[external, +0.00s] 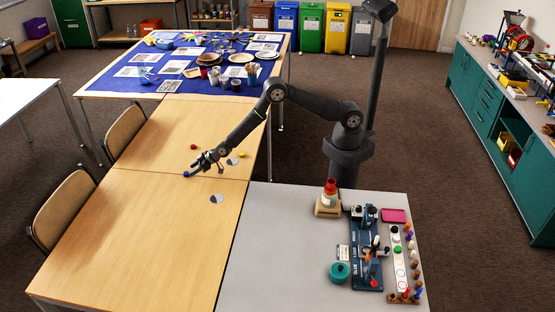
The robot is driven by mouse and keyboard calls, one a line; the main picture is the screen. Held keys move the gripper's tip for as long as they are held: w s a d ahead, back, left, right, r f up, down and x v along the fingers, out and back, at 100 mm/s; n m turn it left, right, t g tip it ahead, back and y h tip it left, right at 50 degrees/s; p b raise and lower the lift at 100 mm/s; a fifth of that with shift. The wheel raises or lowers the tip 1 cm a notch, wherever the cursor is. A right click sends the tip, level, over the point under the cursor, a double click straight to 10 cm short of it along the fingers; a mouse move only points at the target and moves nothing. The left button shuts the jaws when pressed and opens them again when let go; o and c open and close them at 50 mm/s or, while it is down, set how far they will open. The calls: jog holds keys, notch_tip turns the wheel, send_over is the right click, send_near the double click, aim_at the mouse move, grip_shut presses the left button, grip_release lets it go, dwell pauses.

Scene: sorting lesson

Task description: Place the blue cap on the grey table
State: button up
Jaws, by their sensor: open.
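The blue cap (186,174) is a small blue spot on the wooden table (140,215), close to the seam between its two tops. My gripper (195,170) is low over the wooden table, right by the blue cap. Its jaws are open. The view is too small to tell whether a finger touches the cap. The grey table (262,235) is at the front right and joins the wooden table's right edge.
A red cap (193,147) and a yellow cap (242,155) lie on the wooden table near my arm. A pale disc (216,199) lies in front of my gripper. A blue rack (366,255), a teal pot (340,272) and other parts fill the grey table's right side; its left side is clear.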

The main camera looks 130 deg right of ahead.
aim_at(186, 173)
jog(key=shift+x, duration=1.9)
jog(key=shift+d+r, duration=0.1)
jog(key=shift+d, duration=0.05)
jog(key=c, duration=1.1)
grip_shut()
jog(key=shift+s+r, duration=0.1)
jog(key=shift+r, duration=2.05)
jog(key=s+d+r, duration=0.6)
jog(key=s, duration=0.4)
jog(key=shift+r, duration=0.35)
